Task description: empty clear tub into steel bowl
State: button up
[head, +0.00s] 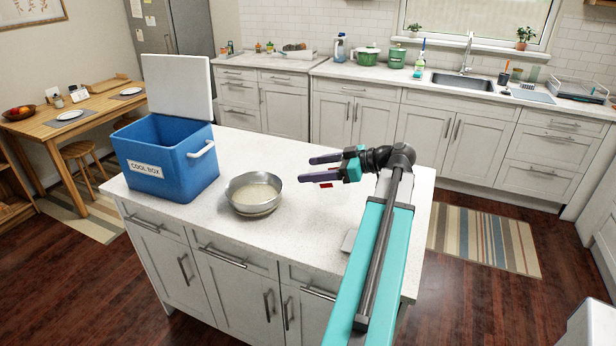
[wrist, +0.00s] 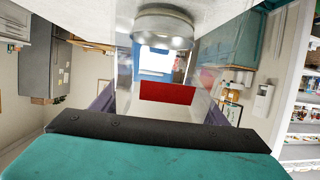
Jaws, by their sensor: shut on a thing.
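The steel bowl (head: 238,200) stands on the island counter, left of my gripper; its inside looks pale beige, and I cannot tell if that is contents or reflection. It also shows at the top of the wrist view (wrist: 163,27). My gripper (head: 321,168) is shut on the clear tub, above the counter and to the right of the bowl. In the wrist view, the tub's see-through walls (wrist: 206,66) and red patch (wrist: 168,91) lie between the fingers. In the head view, only a bit of red shows clearly below the fingers. The tub's contents and tilt cannot be made out.
A blue cool box (head: 190,160) with its white lid raised stands left of the bowl on the island counter (head: 290,225). The counter between bowl and gripper is clear. A sink counter (head: 390,75) runs along the back; a wooden table (head: 75,115) is far left.

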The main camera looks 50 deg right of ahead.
jog(key=shift+s+d+r+t+y+b, duration=0.2)
jog(key=shift+s+r+t+b, duration=0.4)
jog(key=shift+r+b, duration=0.1)
jog(key=shift+s+d+r+t+y+b, duration=0.2)
jog(key=shift+s+r+t+b, duration=0.3)
jog(key=shift+r+t+b, duration=0.15)
jog(key=shift+s+d+r+t+b, duration=0.15)
jog(key=shift+s+r+t+b, duration=0.3)
jog(key=shift+r, duration=0.45)
jog(key=shift+r, duration=0.1)
